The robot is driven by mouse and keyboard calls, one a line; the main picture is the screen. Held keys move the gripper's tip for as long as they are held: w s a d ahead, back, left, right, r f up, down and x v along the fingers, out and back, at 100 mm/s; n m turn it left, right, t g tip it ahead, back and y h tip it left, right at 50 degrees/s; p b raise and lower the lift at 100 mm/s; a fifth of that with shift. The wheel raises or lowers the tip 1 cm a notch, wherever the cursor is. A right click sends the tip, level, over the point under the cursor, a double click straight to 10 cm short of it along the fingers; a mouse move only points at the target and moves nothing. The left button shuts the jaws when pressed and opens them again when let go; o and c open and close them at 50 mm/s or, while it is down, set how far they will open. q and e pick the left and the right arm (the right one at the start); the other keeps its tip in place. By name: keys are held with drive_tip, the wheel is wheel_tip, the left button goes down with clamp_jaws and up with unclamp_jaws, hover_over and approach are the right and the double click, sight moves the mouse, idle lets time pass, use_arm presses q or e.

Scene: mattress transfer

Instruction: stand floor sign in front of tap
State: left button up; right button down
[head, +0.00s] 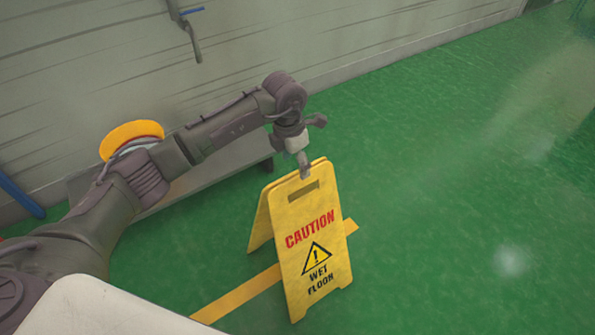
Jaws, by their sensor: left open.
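The yellow floor sign (312,251) stands upright on the green floor in an A-shape, its panels spread at the bottom. Its front panel reads "CAUTION WET FLOOR", and a slot handle is near its top. My left gripper (307,150) is open at the sign's top edge, with one finger at or just in front of that edge. I cannot tell whether it touches. The tap (190,31), with a blue lever, is on the wall at the upper left. My right gripper is out of view.
A grey trough or ledge (225,168) runs along the wall behind my left arm. A yellow stripe (247,294) crosses the floor beneath the sign. A blue pole (20,198) is at the far left. The green floor to the right is clear.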

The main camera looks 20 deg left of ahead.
use_arm(q)
drive_tip(key=shift+s+a+r, duration=0.1)
drive_tip(key=shift+s+r, duration=0.05)
drive_tip(key=shift+r, duration=1)
drive_tip(key=shift+s+a+r, duration=0.1)
drive_tip(key=shift+r, duration=1.05)
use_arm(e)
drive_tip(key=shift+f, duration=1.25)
